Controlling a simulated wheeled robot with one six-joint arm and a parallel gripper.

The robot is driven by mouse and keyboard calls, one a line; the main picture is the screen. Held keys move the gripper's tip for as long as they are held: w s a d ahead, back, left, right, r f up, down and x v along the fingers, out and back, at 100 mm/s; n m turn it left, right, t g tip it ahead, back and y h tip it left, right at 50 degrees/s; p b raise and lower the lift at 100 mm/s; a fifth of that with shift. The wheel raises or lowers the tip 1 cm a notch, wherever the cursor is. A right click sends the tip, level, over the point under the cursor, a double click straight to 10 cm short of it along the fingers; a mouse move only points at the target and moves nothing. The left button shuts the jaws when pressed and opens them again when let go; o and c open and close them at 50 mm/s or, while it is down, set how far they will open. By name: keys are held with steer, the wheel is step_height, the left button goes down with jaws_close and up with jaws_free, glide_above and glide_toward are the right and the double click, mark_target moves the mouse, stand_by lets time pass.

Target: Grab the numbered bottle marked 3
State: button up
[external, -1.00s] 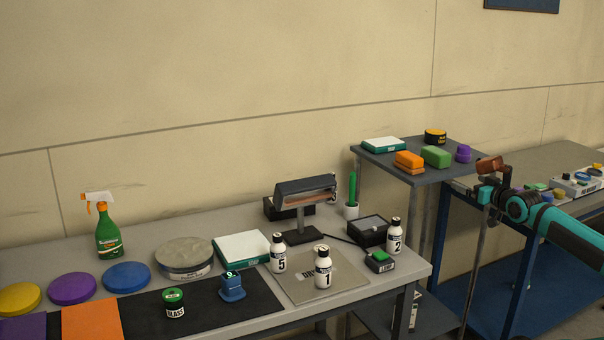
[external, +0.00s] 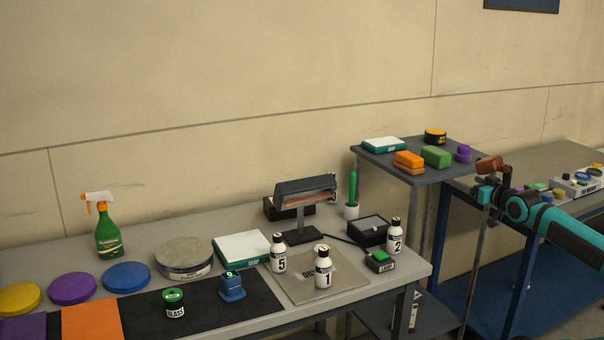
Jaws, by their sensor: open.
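No bottle with a readable 3 shows. White dark-capped bottles marked 5 (external: 278,254), 1 (external: 323,270) and 2 (external: 396,236) stand upright on the grey bench, 1 at the front and 2 at the right. A pale bottle-like item (external: 415,309) on the shelf below is mostly hidden by the bench leg; I cannot read its marking. My gripper (external: 485,193) is open at the right, beside the raised stand and well away from the bottles. Its fingertips are small and hard to make out.
The raised stand (external: 385,174) carries several sponges and tins. A spray bottle (external: 108,229) and round pads line the left.

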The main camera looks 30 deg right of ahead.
steer(key=w+a+r+g+y, duration=0.1)
steer(key=w+a+r+g, duration=0.15)
steer(key=w, duration=0.35)
steer(key=w+a+r+g, duration=0.1)
steer(key=w+r, duration=0.3)
steer(key=w, duration=0.3)
steer(key=w+a+r+n+g, duration=0.1)
steer(key=w+a+g, duration=0.35)
steer(key=w, duration=0.65)
steer(key=w+a+r+n+g, duration=0.1)
steer(key=w+a+g, duration=0.2)
steer(key=w+a, duration=0.55)
steer(key=w+a+f+g, duration=0.2)
steer(key=w+a+f, duration=0.1)
steer(key=w, duration=0.3)
steer(key=w+a+f+g, duration=0.1)
steer(key=w+a+f, duration=0.1)
steer(key=w, duration=0.4)
steer(key=x, duration=1.1)
steer(key=shift+s+d, duration=0.15)
steer(key=shift+d+x, duration=0.15)
steer(key=shift+x, duration=1.3)
steer(key=shift+d+x, duration=0.1)
steer(key=shift+x, duration=1.4)
steer(key=shift+s, duration=0.15)
steer(key=c, duration=1.2)
